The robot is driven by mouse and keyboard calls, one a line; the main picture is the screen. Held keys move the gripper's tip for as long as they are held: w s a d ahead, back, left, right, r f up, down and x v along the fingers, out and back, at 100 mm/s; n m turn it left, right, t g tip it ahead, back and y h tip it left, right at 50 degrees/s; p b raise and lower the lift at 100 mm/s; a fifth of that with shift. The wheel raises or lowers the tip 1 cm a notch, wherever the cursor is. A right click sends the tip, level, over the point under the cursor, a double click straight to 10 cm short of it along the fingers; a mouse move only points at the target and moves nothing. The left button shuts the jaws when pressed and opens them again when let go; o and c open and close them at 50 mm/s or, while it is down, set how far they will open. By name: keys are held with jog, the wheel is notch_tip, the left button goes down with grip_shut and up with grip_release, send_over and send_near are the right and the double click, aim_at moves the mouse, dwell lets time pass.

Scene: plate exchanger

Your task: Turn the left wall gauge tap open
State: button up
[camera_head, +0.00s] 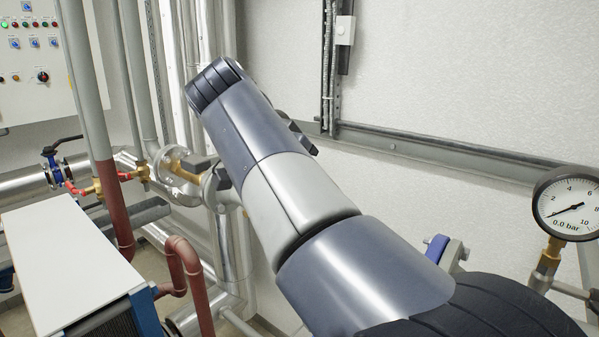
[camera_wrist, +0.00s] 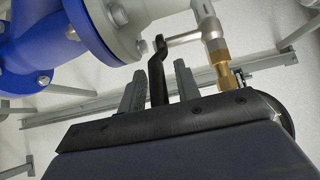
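In the wrist view my gripper (camera_wrist: 159,72) has its two grey fingers apart. A black lever (camera_wrist: 157,75), which looks like the tap handle, stands between them, with a narrow gap visible on each side. The lever's bent upper end meets a short silver pipe (camera_wrist: 185,38) beside a grey flange (camera_wrist: 118,18). A brass fitting (camera_wrist: 222,68) is just right of the right finger. The lever's lower end is hidden by the gripper body. In the head view my arm hides the tap and most of the gripper.
A blue flanged pipe (camera_wrist: 45,35) lies close left of the fingers. In the head view a round gauge (camera_head: 568,204) reading about 0.0 bar stands at right; I cannot tell which gauge it is. A grey wall rail (camera_head: 450,150) runs behind my arm. Pipes and a white-topped unit (camera_head: 70,260) fill the left.

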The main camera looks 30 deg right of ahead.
jog(key=shift+o, duration=0.4)
jog(key=v, duration=1)
jog(key=shift+a+r, duration=0.25)
jog(key=shift+a, duration=0.05)
jog(key=shift+f, duration=0.1)
jog(key=shift+c, duration=0.7)
jog(key=f+h+b, duration=0.2)
jog(key=f+b, duration=0.1)
jog(key=a+f+h+b, duration=0.1)
jog(key=f+b, duration=0.1)
jog(key=b, duration=0.1)
jog(key=s+a+f+h+b, duration=0.1)
jog(key=f+h+b, duration=0.1)
jog(key=f+b, duration=0.1)
jog(key=shift+s+f+h, duration=0.1)
jog(key=shift+f+h, duration=0.2)
jog(key=shift+f, duration=0.1)
grip_shut()
jog(key=s+a+f+t+h+b, duration=0.2)
jog(key=a+f+t+h+b, duration=0.2)
jog(key=a+h+b, duration=0.35)
jog(key=p+x, duration=0.3)
jog(key=x, duration=1)
jog(key=shift+p, duration=0.3)
